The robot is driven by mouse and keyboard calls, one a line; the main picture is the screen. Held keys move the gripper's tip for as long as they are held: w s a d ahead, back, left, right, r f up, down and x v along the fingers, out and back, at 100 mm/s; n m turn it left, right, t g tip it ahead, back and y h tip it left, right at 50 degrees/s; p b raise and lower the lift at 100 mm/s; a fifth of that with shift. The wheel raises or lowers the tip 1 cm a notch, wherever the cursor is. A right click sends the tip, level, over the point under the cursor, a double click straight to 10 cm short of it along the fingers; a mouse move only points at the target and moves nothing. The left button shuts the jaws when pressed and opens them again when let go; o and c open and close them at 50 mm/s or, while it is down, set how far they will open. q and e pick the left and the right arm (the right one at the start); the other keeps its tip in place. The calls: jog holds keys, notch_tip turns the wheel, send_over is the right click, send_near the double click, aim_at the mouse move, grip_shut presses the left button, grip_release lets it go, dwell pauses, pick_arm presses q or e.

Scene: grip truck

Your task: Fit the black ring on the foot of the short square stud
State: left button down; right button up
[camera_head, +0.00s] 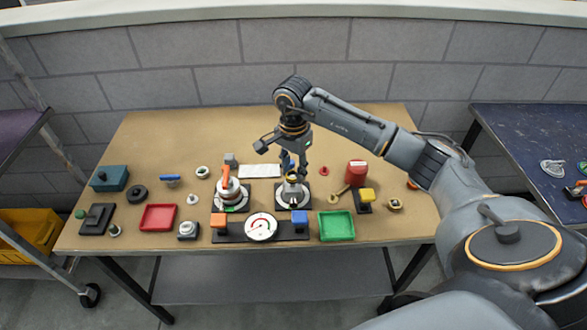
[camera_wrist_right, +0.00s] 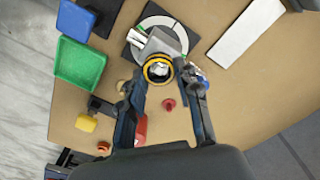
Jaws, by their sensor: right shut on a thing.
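My right gripper (camera_head: 292,166) points down over a round light plate on a dark square base (camera_head: 278,202). Another, larger black ring (camera_head: 137,193) lies at the table's left. My left gripper is not seen.
A similar base with a white and orange-handled piece (camera_head: 228,189) stands just left. A dial gauge (camera_head: 261,227) is in front, between orange and blue blocks. A green tray (camera_head: 336,226), red tray (camera_head: 158,217) and red cup (camera_head: 356,172) stand nearby. The back left table is clear.

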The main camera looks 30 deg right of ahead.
jog(key=shift+f+b, duration=0.35)
jog(key=shift+f, duration=0.05)
jog(key=shift+f, duration=0.25)
jog(key=shift+f+b, duration=0.15)
jog(key=shift+b, duration=0.3)
dwell(0.4)
jog(key=shift+f+b, duration=0.3)
jog(key=shift+f, duration=0.05)
jog(key=shift+f, duration=0.15)
dwell(0.7)
jog(key=o, duration=1.5)
jog(key=shift+o, duration=0.2)
